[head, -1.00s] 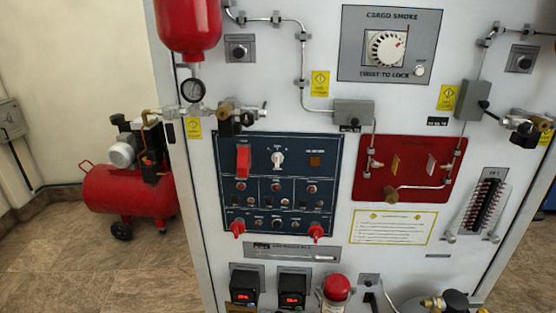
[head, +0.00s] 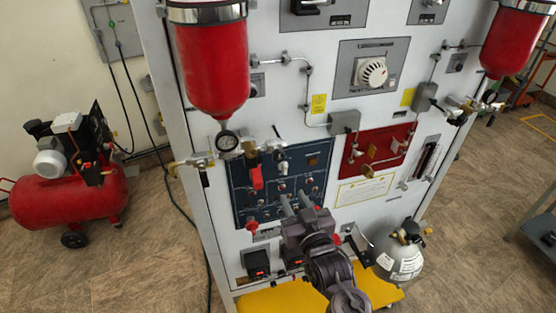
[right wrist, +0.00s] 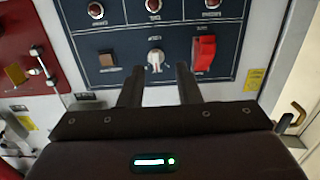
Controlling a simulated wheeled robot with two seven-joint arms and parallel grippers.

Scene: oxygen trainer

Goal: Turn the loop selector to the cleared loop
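The loop selector appears to be the white knob (head: 283,167) on the dark blue panel (head: 320,177), between a red guarded switch (head: 257,178) and an amber square (head: 313,160). In the right wrist view, which is upside down, the white knob (right wrist: 155,57) lies beyond and between the fingertips, apart from them. The labels around it are too small to read. My right gripper (head: 295,203) is in front of the panel's lower part, below the knob, and hides some lower controls. Its two fingers (right wrist: 158,75) are apart with nothing between them. My left gripper is not in view.
Red cylinders (head: 210,65) and (head: 515,40) with gauges and valves stick out above the panel. A silver bottle (head: 398,258) stands at lower right near a yellow base (head: 265,300). A red compressor (head: 70,200) is on the floor at left. A red plate (head: 378,150) is right of the panel.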

